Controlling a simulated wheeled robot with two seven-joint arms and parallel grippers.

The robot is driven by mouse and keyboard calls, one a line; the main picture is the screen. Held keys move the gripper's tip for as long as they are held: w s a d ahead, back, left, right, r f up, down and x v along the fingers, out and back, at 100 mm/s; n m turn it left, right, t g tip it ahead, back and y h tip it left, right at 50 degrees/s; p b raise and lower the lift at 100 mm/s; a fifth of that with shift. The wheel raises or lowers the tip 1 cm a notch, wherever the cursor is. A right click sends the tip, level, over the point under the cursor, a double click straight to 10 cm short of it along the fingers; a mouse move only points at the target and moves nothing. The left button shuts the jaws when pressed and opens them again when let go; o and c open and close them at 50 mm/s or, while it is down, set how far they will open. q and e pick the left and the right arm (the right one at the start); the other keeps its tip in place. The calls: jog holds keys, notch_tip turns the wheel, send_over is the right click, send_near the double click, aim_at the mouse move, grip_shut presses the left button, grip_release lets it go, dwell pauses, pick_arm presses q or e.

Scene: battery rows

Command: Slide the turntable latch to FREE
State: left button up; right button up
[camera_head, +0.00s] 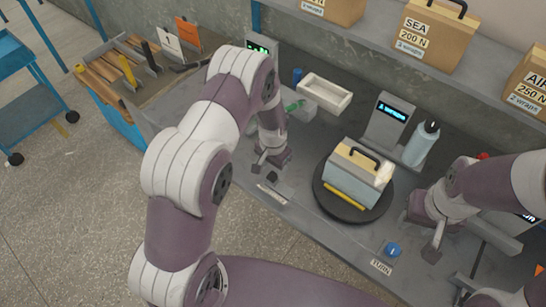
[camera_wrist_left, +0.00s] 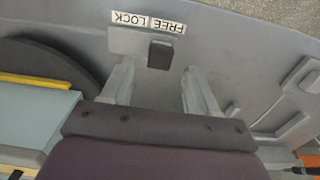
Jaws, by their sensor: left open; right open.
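The latch is a small black knob (camera_head: 272,177) on a grey plate near the bench's front edge; it also shows in the left wrist view (camera_wrist_left: 160,54). Its label (camera_wrist_left: 148,22) reads FREE and LOCK, upside down there; the knob appears on the FREE side, though its exact seat is unclear. My left gripper (camera_head: 266,168) is open just above the knob. In the left wrist view its fingers (camera_wrist_left: 157,80) straddle the knob's line, not visibly touching it. The dark round turntable (camera_head: 331,206) carries a pale blue and cream case with a black handle (camera_head: 352,190). My right gripper (camera_head: 418,235) is open and empty.
A bottle (camera_head: 421,144), a lit display (camera_head: 391,115) and a white tray (camera_head: 325,92) stand behind. Boxes (camera_head: 433,34) sit on the shelf.

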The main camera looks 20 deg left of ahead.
aim_at(273, 176)
pick_arm(q)
notch_tip(273, 176, up, 10)
jog(key=b, duration=0.1)
dwell(0.4)
jog(key=s+r+n, duration=0.2)
jog(key=s+r, duration=0.2)
jog(key=s, duration=0.4)
jog(key=s+a+r+n+t, duration=0.1)
jog(key=s+r, duration=0.3)
jog(key=s, duration=0.4)
jog(key=shift+a+r+n, duration=0.3)
jog(key=shift+n, duration=0.1)
jog(key=shift+s, duration=0.15)
